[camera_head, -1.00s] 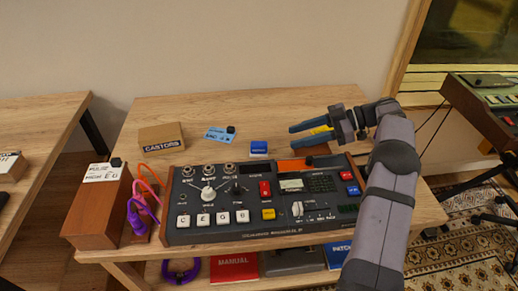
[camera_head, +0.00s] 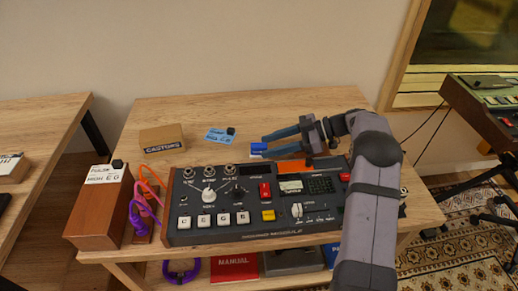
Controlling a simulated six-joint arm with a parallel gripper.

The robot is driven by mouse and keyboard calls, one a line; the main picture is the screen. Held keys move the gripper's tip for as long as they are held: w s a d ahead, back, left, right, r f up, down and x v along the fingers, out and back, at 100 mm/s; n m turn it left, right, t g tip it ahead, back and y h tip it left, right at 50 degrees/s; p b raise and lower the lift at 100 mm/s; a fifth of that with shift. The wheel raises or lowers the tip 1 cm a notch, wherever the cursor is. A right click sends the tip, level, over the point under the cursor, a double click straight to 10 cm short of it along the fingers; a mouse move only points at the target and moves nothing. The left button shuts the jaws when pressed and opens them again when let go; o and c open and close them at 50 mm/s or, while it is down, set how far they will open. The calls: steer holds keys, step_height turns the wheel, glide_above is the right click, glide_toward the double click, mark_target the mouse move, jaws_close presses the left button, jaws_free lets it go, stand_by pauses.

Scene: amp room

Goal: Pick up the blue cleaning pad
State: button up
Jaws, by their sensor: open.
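The blue cleaning pad (camera_head: 257,148) is a small blue block with a pale lower edge. It lies on the wooden table behind the control module, near the middle. My gripper (camera_head: 266,146) comes in from the right, open, with its two dark blue-grey fingers pointing left. The fingertips are at the pad's right side, one behind and one in front in the picture. They cover part of its right end. I cannot tell whether they touch it or how high they are above the table.
The control module (camera_head: 250,218) with knobs and buttons fills the table's front. A blue card (camera_head: 216,136) with a small black object lies left of the pad. A cardboard "CASTORS" box (camera_head: 162,139) is farther left. An orange item (camera_head: 293,165) sits below my gripper. The table's back is clear.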

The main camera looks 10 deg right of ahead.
steer(key=shift+a+f, duration=0.2)
steer(key=shift+a, duration=0.15)
jaws_close()
step_height(320, 180, up, 10)
stand_by(0.6)
